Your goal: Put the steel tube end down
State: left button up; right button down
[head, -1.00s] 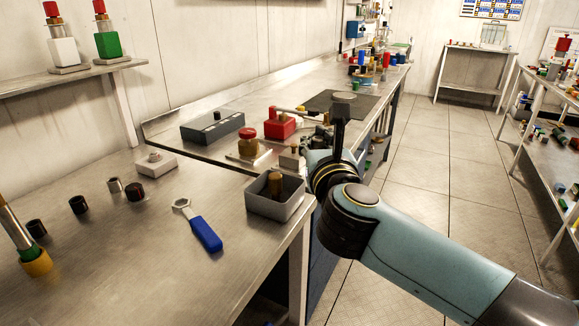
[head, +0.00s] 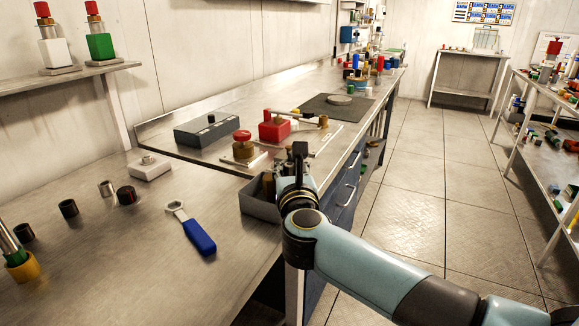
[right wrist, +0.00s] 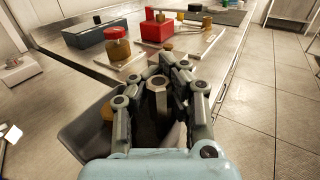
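A bright steel tube (head: 8,240) with a green band stands in a yellow ring (head: 23,270) at the left edge of the head view. A short steel ring-shaped piece (head: 106,188) lies on the near bench among black caps. My right gripper (head: 300,155) is at the grey bin on the bench corner. In the right wrist view, its fingers (right wrist: 167,72) are on both sides of a greyish piece with a flat angular top (right wrist: 157,83). I cannot tell whether they touch it or what it is. My left gripper is not in view.
The grey bin (head: 258,208) holds a brown cylinder (head: 268,185). A blue-handled wrench (head: 198,235), black caps (head: 68,208) and a white block (head: 148,168) lie on the near bench. Behind are a red-topped jar (head: 242,145) and a red box (head: 273,127). The bench front is bare.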

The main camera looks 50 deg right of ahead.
jog(key=shift+f, duration=0.2)
jog(key=c, duration=1.5)
grip_release()
jog(key=shift+o, duration=0.2)
jog(key=shift+r, duration=0.15)
jog(key=shift+s+r, duration=0.1)
jog(key=b+v, duration=0.2)
jog(key=v, duration=1)
